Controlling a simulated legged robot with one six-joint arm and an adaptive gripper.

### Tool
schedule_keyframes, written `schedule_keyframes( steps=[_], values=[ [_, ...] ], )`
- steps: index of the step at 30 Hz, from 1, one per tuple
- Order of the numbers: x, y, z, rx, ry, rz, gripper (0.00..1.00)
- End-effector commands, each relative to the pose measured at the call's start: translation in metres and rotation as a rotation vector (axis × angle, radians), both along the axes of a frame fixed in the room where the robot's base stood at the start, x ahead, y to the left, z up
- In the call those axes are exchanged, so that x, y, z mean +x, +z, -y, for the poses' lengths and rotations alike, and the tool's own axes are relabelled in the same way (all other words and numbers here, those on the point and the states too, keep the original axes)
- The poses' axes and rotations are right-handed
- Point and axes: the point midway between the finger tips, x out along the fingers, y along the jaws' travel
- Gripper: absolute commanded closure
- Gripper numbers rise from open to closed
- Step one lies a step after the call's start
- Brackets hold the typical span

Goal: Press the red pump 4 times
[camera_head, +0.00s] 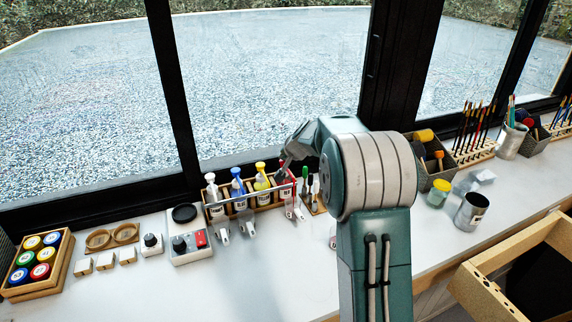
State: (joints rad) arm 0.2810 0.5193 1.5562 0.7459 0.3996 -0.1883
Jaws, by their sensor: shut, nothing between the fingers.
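A wooden rack (229,209) by the window holds a row of pump bottles with white, blue, yellow and red tops. The red pump (282,178) is at the right end of the row. My gripper (286,157) is shut and empty, pointing down just above the red pump's top. The gripper covers part of that top, so I cannot tell whether it touches the pump.
The yellow pump (261,178) and blue pump (238,184) stand close on the left, with the white pump (212,190) beyond. Small green-handled and other tools (305,181) stand just right. The white counter (257,270) in front is largely clear.

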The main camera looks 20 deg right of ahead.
Motion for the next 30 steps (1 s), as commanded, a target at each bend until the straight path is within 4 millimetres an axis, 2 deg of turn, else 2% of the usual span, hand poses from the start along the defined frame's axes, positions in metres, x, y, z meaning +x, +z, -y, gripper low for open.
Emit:
schedule_keyframes(
  steps=[13,30],
  values=[
    [0.000,-0.003,-0.001,0.001,0.002,-0.004,1.00],
    [0.000,0.022,0.000,0.000,0.001,-0.002,1.00]
  ],
)
